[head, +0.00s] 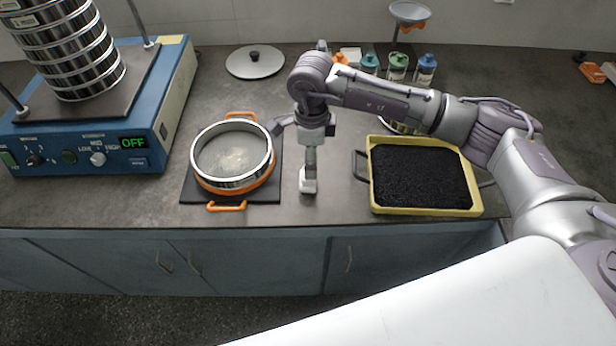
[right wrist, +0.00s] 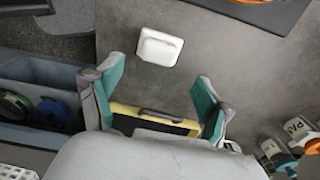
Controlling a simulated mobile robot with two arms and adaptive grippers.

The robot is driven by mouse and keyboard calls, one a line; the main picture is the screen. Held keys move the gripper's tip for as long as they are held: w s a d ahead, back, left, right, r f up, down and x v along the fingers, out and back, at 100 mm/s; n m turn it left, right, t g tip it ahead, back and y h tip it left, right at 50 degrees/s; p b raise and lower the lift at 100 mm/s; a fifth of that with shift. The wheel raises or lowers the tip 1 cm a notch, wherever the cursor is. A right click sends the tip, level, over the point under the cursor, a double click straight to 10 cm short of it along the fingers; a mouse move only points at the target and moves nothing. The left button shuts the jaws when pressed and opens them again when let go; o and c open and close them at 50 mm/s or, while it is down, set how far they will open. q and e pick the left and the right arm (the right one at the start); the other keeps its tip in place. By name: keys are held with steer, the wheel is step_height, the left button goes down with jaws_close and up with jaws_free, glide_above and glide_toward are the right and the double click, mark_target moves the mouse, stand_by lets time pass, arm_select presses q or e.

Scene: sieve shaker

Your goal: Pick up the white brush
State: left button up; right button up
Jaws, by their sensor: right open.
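The white brush (head: 308,184) lies on the grey counter between the sieve and the yellow tray, near the front edge. In the right wrist view it shows as a white block with rounded corners (right wrist: 159,47), just beyond the fingertips. My right gripper (head: 310,165) points down above the brush and partly hides it in the head view. Its two teal-padded fingers (right wrist: 160,72) are spread apart with nothing between them, and they do not appear to touch the brush. My left gripper is not in view.
A sieve (head: 232,157) with orange handles stands on a dark mat left of the brush. A yellow tray (head: 427,212) of black granules stands to its right. A blue shaker (head: 170,110) holding stacked sieves is at far left. Small bottles (head: 397,68) and a lid (head: 255,62) are behind.

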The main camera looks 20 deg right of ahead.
steer(key=shift+a+f+p, duration=0.2)
steer(key=shift+f+p, duration=0.3)
steer(key=shift+f, duration=1)
steer(key=shift+a+f+p, duration=0.2)
steer(key=shift+f+p, duration=0.3)
steer(key=shift+f, duration=0.95)
steer(key=c, duration=1.3)
